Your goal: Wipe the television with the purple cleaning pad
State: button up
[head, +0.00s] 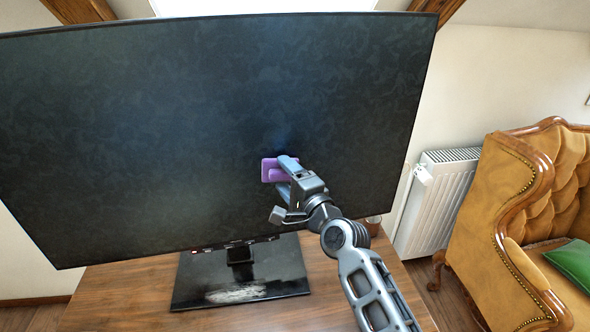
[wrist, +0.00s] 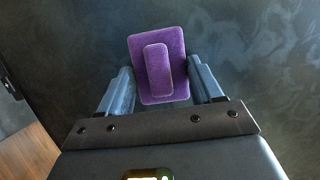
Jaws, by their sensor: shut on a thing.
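The television (head: 190,120) is a large dark flat screen on a black stand on a wooden table, with faint swirling smears over its screen. My gripper (head: 280,170) is in front of the screen, right of its middle and below mid-height. It is shut on the purple cleaning pad (head: 268,170), holding it at or very near the screen; I cannot tell if they touch. In the wrist view, the pad (wrist: 134,52) has a raised handle between the two fingers, with the smeared screen (wrist: 250,40) behind it.
The wooden table (head: 130,300) bears the black stand base (head: 205,275), which has a pale patch. A white radiator (head: 435,200) and a tan armchair (head: 515,190) with a green cushion (head: 572,262) are at the right.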

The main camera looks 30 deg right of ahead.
jog(key=shift+w+a+r, duration=0.1)
jog(key=shift+w+a, duration=0.1)
jog(key=shift+a, duration=0.45)
jog(key=shift+s+p, duration=0.1)
jog(key=shift+p, duration=0.25)
jog(key=shift+s+a+p, duration=0.3)
jog(key=shift+s+p, duration=0.1)
jog(key=shift+s, duration=0.5)
jog(key=shift+s+a+p, duration=0.3)
jog(key=shift+s+p, duration=0.15)
jog(key=shift+s, duration=0.5)
jog(key=shift+s+a+p, duration=0.3)
jog(key=shift+s+p, duration=0.1)
jog(key=shift+s, duration=0.5)
jog(key=s, duration=0.1)
jog(key=s+a+p, duration=0.1)
jog(key=s, duration=0.1)
